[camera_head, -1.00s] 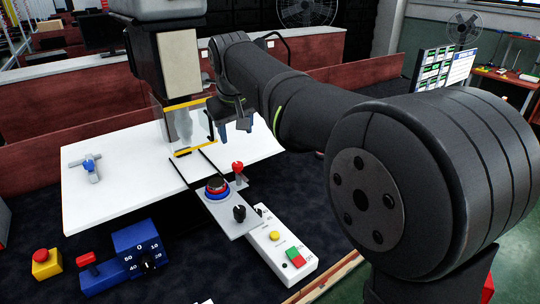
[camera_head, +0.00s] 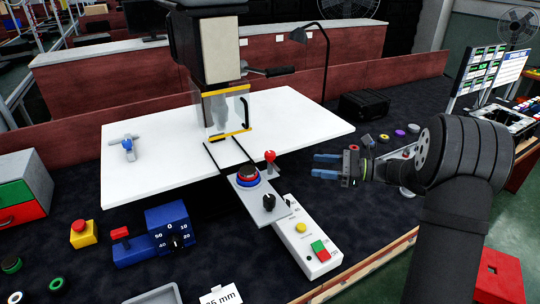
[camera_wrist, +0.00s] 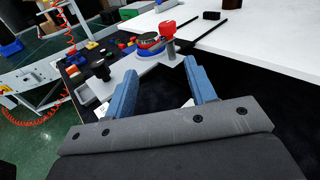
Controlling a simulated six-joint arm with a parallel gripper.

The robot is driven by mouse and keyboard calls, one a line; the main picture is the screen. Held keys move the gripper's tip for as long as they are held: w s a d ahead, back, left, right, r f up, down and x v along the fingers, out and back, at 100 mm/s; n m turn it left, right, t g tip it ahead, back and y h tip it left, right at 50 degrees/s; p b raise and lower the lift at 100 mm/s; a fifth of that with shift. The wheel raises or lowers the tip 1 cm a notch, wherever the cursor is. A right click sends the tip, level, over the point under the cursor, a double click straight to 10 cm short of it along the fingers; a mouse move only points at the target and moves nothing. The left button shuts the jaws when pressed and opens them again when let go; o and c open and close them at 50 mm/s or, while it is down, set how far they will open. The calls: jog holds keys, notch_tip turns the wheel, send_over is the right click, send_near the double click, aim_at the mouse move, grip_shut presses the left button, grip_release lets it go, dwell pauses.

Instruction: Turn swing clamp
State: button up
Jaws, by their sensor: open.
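My gripper (camera_head: 315,166) is open and empty, right of the table and of the red-topped post (camera_head: 269,158), well apart from the clamp-like part. Its blue fingers point left in the head view. In the wrist view my gripper (camera_wrist: 160,70) shows both fingers spread, with the red-topped post (camera_wrist: 168,30) beyond them. The clamp-like part cannot be made out there.
A white control box (camera_head: 310,240) extends below. A press with a clear guard (camera_head: 225,110) stands over the table. The dark bench right of the table is partly free.

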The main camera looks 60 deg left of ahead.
aim_at(270, 153)
jog(key=shift+m+y, duration=0.6)
jog(key=x, duration=1.6)
jog(key=shift+w+a+f, duration=0.15)
jog(key=shift+w+a, duration=0.1)
jog(key=shift+a, duration=0.15)
jog(key=c, duration=1)
